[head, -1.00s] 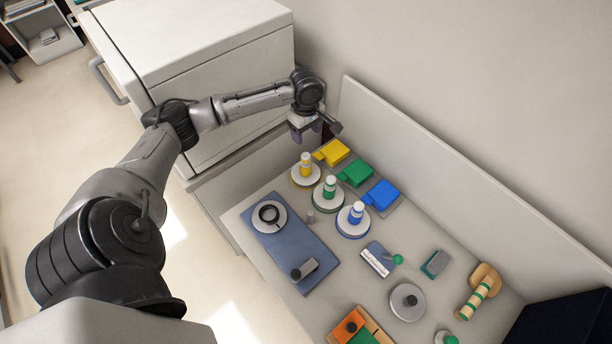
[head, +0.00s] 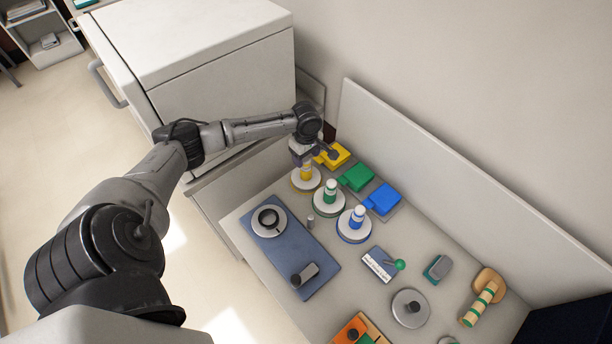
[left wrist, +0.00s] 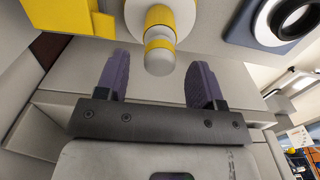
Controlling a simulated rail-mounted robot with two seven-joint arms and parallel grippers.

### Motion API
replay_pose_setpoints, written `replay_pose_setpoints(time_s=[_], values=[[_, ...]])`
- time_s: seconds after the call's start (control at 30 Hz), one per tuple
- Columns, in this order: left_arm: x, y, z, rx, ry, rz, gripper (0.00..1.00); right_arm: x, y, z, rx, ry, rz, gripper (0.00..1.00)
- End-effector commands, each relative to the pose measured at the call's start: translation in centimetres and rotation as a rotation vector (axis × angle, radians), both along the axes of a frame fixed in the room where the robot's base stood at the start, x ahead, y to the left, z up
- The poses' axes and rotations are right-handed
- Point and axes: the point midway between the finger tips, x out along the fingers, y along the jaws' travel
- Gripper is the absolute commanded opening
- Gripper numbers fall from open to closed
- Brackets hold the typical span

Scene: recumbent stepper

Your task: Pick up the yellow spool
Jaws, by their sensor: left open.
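The yellow spool (head: 306,173) stands upright on a round white base (head: 301,186) at the far left corner of the table. It has yellow and white bands and a white top. In the left wrist view the spool (left wrist: 159,40) shows just beyond and between my two purple fingers. My left gripper (left wrist: 155,82) is open and empty, with a finger to either side of the spool's line. In the head view my left gripper (head: 304,156) is over the spool's top and partly hides it. I cannot tell whether it touches. My right gripper is not in view.
Green (head: 329,195) and blue (head: 356,220) spools stand close by in a row. Yellow, green and blue blocks (head: 383,198) lie behind them. A blue board (head: 290,250) carries a ring. A low white wall (head: 450,165) runs along the back.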

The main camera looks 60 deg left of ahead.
Motion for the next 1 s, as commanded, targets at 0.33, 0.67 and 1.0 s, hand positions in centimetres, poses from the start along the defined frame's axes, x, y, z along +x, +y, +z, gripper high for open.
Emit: replay_pose_setpoints(time_s=[0.33, 0.67, 1.0], values=[[0.0, 0.0, -2.5, 0.002, 0.000, 0.000, 0.62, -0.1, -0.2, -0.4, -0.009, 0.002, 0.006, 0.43], [0.0, 0.0, -2.5, 0.002, 0.000, 0.000, 0.38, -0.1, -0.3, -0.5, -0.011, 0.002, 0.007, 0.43], [0.0, 0.0, -2.4, 0.002, 0.000, 0.000, 0.06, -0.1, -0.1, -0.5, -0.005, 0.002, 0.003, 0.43]])
